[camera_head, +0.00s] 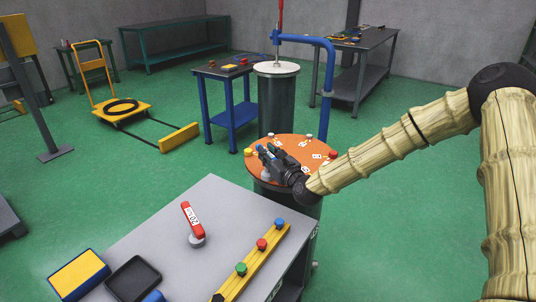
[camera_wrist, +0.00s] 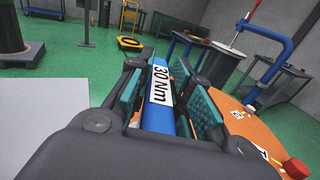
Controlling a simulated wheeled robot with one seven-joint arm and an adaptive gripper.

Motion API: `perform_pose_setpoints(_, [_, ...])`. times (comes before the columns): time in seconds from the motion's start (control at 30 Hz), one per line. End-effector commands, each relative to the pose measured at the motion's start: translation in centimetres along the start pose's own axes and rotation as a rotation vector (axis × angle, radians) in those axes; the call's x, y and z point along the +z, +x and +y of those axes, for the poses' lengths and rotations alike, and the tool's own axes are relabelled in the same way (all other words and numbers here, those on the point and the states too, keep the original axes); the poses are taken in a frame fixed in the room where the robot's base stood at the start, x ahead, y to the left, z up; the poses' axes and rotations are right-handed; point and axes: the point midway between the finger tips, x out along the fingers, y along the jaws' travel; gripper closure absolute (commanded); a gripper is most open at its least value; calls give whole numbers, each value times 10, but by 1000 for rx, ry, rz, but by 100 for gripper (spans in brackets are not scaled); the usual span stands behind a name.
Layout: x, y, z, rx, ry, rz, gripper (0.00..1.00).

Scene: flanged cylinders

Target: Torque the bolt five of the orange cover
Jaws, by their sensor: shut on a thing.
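The orange cover (camera_head: 318,146) is a round disc with white labels, lying on top of a dark cylinder. A red bolt head (camera_head: 333,154) stands at its right edge and a yellow one (camera_head: 248,152) at its left edge. My gripper (camera_head: 270,155) is over the left part of the cover. It is shut on a blue torque wrench marked "30 Nm" (camera_wrist: 159,90), clear between the fingers in the wrist view. The wrench's far end, and whether it touches a bolt, I cannot tell. Part of the cover is hidden behind my gripper and arm.
On the grey table (camera_head: 150,225) in front stand a red wrench (camera_head: 192,217), a yellow rail (camera_head: 255,262) with coloured knobs, a black tray (camera_head: 133,279) and a yellow-blue block (camera_head: 78,275). A blue hoist (camera_head: 328,75) and another cylinder (camera_head: 277,105) stand behind the cover.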

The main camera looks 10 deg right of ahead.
Motion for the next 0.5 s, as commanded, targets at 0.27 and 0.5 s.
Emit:
perform_pose_setpoints(0.27, [-3,-1,0,-58,1,4,100])
perform_pose_setpoints(0.5, [-2,-1,0,-56,1,4,100])
